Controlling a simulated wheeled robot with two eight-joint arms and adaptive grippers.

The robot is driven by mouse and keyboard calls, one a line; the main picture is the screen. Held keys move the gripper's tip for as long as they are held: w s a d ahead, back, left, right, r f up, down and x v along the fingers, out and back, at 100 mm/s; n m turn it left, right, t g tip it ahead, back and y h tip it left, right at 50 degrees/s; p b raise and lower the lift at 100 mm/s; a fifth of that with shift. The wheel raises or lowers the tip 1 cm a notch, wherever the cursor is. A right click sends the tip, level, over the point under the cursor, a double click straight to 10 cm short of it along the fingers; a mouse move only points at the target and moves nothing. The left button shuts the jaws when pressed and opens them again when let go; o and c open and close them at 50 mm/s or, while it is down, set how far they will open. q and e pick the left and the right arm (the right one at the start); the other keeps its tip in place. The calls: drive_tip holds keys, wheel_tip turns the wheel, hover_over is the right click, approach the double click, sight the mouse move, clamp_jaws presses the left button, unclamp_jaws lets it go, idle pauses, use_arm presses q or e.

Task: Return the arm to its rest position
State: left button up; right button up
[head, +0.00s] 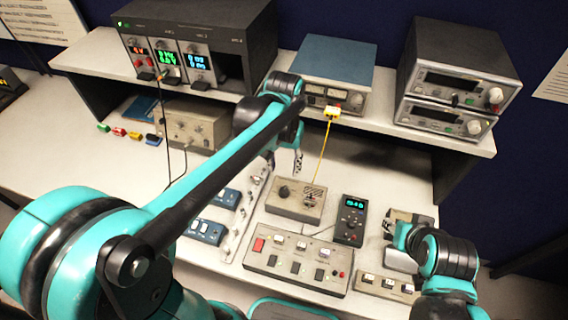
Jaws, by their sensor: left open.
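My left arm reaches from the left across the bench to the middle. Its gripper (298,161) hangs below the wrist, in front of the upper shelf and above the bench top. It is small in the picture and partly hidden by the arm; it looks open, with nothing seen between its fingers. A yellow plug (331,112) sits at the front of the blue-topped instrument (337,66), right of the gripper. Its yellow cable runs down to a beige box (296,198) with a knob and a grille. My right arm shows at the lower right; its gripper cannot be made out.
A shelf (395,118) carries a dark rack (200,30) and two stacked grey instruments (460,75). On the bench are a switch panel (297,258), a handheld meter (351,220), blue modules (207,231) and a beige supply (193,127). Bare bench shows around (385,175).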

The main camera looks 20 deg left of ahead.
idle(0.6)
use_arm(q)
drive_tip(key=s+a+f+t+b, duration=0.4)
drive_tip(key=s+t, duration=0.3)
drive_tip(key=s, duration=0.3)
drive_tip(key=shift+s+a+f, duration=0.15)
drive_tip(key=shift+a+f, duration=0.05)
drive_tip(key=shift+a, duration=0.2)
idle(0.7)
